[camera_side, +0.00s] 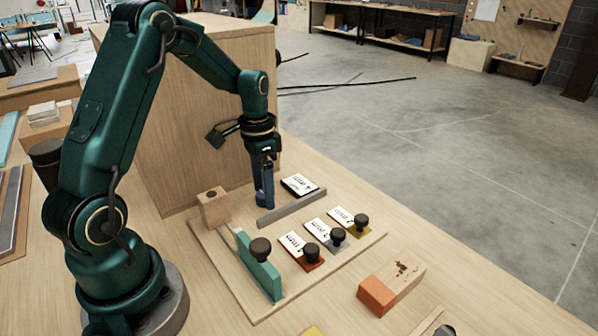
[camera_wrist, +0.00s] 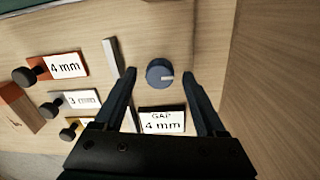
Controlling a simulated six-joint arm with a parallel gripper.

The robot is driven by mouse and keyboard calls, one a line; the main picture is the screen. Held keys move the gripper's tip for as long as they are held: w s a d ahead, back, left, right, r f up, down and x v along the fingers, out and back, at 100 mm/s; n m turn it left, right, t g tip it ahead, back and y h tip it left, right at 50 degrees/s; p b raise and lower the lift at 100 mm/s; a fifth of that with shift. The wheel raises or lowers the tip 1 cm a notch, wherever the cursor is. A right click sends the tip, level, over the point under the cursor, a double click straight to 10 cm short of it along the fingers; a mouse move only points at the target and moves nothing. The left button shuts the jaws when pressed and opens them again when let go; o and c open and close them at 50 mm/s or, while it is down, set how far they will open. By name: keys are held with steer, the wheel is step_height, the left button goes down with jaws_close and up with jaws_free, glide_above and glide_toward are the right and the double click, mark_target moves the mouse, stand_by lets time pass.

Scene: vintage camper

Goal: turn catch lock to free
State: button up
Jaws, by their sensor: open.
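A round blue-grey knob (camera_wrist: 159,72) with a pale pointer line shows in the wrist view, likely the catch lock. Its line points to the picture's right. No lock or free lettering is readable beside it. My gripper (camera_wrist: 160,74) is open, with one finger on either side of the knob and a gap to each. In the side view my gripper (camera_side: 264,203) points down at the board, and the knob is hidden there. A "GAP 4 mm" plate (camera_wrist: 163,122) lies close by, partly covered by my gripper in the wrist view.
A grey bar (camera_side: 292,207) lies beside my gripper on the wooden board (camera_side: 335,262). Knobbed gauges, red (camera_side: 300,257), grey (camera_side: 328,238) and yellow (camera_side: 350,221), sit nearby. A teal slab (camera_side: 259,268) and wooden block (camera_side: 213,208) stand left. A large wooden box (camera_side: 200,120) rises behind.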

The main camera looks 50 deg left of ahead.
jaws_close()
steer(key=shift+n, duration=0.3)
steer(key=n, duration=0.3)
steer(key=shift+n, duration=0.3)
steer(key=n, duration=0.4)
steer(key=shift+n+t, duration=0.3)
steer(key=n, duration=0.4)
steer(key=shift+s+n, duration=0.1)
steer(key=shift+n, duration=2.4)
